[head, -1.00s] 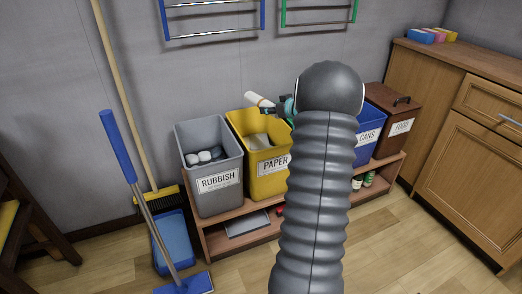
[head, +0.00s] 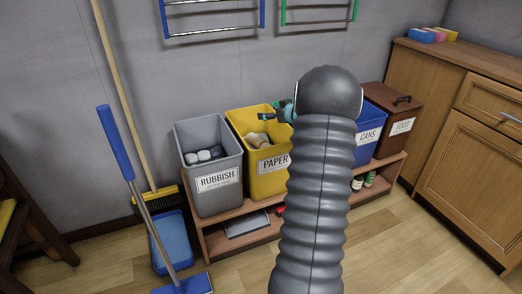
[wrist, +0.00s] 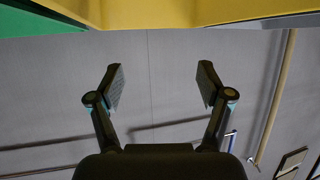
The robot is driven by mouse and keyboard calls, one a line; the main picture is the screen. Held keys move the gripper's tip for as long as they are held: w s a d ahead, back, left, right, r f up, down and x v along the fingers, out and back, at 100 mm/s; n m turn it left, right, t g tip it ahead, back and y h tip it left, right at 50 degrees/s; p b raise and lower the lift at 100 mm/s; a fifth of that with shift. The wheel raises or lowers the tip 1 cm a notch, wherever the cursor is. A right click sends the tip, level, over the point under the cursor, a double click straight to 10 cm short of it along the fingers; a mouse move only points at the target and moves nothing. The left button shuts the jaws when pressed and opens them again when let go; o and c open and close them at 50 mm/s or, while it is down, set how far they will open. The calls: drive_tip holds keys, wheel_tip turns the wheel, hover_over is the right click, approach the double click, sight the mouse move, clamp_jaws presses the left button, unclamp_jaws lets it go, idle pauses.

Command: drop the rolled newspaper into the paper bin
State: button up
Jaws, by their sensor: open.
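The yellow paper bin (head: 268,187) stands on the low shelf, labelled PAPER. It also shows as a yellow band at the top of the wrist view (wrist: 150,17). Pale paper (head: 258,139) lies inside it; the rolled newspaper appears to be among this, though its outline is hard to make out. My gripper (head: 268,116) is over the bin's back right part, partly hidden by my arm. In the wrist view my gripper (wrist: 161,85) is open, its fingers wide apart with nothing between them.
A grey rubbish bin (head: 213,191) stands left of the paper bin. A blue cans bin (head: 368,140) and a brown food bin (head: 398,125) stand right. My arm hides the space between. A broom (head: 122,100) leans on the wall; wall rails (head: 212,32) hang above.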

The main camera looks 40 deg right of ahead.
drive_tip(key=v, duration=1.2)
idle(0.3)
